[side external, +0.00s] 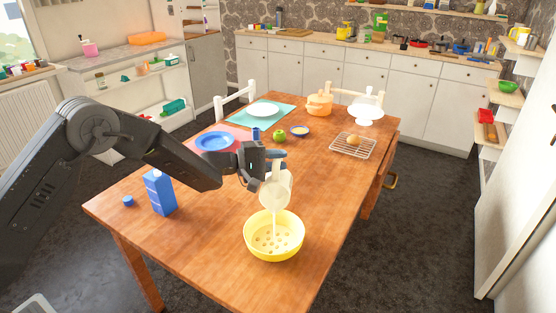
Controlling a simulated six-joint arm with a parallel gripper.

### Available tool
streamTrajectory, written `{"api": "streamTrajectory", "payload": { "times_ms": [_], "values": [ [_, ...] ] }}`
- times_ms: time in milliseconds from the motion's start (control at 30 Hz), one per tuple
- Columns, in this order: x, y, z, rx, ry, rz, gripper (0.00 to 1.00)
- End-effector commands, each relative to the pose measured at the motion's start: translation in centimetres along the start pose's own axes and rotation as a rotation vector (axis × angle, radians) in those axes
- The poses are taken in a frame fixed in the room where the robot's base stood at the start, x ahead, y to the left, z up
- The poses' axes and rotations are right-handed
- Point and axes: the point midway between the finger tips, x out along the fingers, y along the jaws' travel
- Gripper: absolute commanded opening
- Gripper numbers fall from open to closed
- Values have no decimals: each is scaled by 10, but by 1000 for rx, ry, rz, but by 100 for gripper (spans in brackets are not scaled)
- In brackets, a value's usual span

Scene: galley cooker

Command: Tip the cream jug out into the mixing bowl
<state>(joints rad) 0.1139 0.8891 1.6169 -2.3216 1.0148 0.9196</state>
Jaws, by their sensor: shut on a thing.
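My gripper (269,165) is shut on the cream jug (276,188), a white jug held above the table and tilted steeply downward. A thin white stream runs from the jug down into the yellow mixing bowl (249,243), which stands on the table below it. Several pale round patches show inside the bowl; I cannot tell what they are. My gripper partly hides the top of the jug.
A blue carton (160,193) and a small blue cap (128,201) stand left on the wooden table (205,245). Behind are a blue plate (215,141), a green apple (279,136), a wire rack (353,147) and an orange pot (319,104). The table right of the bowl is clear.

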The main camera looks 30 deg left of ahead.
Motion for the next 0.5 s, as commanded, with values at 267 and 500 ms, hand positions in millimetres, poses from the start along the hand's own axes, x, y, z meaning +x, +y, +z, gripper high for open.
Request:
{"api": "streamTrajectory", "payload": {
  "times_ms": [267,500],
  "values": [
    [0,0,1,5,-1,3,0],
    [-2,-2,6,49,-1,22,0]
  ]
}}
